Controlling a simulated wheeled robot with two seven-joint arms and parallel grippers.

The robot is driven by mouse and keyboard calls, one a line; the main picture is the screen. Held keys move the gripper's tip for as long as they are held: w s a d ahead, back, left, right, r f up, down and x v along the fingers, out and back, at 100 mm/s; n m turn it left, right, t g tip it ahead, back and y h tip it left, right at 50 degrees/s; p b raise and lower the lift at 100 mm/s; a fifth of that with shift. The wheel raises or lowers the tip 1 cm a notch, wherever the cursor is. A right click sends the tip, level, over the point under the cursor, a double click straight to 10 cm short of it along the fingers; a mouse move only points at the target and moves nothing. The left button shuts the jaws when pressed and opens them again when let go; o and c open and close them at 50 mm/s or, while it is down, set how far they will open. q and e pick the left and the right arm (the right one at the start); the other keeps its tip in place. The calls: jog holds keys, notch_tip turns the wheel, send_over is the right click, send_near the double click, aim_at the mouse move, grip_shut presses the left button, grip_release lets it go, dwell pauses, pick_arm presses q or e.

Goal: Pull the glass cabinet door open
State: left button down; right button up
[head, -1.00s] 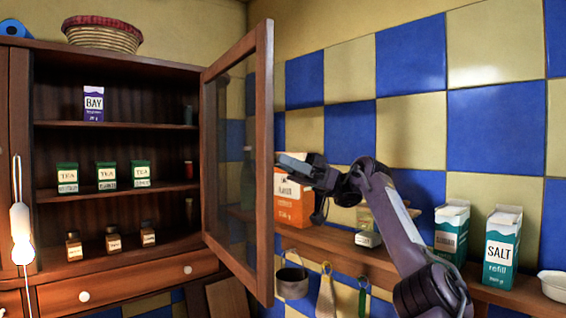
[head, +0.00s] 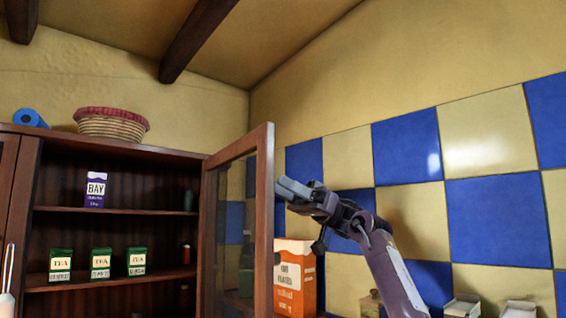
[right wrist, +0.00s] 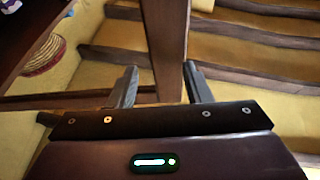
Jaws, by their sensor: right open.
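The glass cabinet door (head: 264,215) stands swung wide open, hinged at the right side of the wooden cabinet (head: 112,138). Its brown frame holds a clear pane. My right gripper (head: 287,188) is open and empty, close to the door's free edge on its right side. In the right wrist view a brown upright of the door frame (right wrist: 166,40) shows beyond and between the open fingertips (right wrist: 160,84). I cannot tell whether a finger touches it. My left gripper is not in view.
Shelves inside hold a bay box (head: 95,190) and green tea tins (head: 100,263). An orange box (head: 294,278) stands behind the door, by the tiled wall.

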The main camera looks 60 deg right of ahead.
jog(key=shift+a+r, duration=0.1)
jog(key=shift+r, duration=2.45)
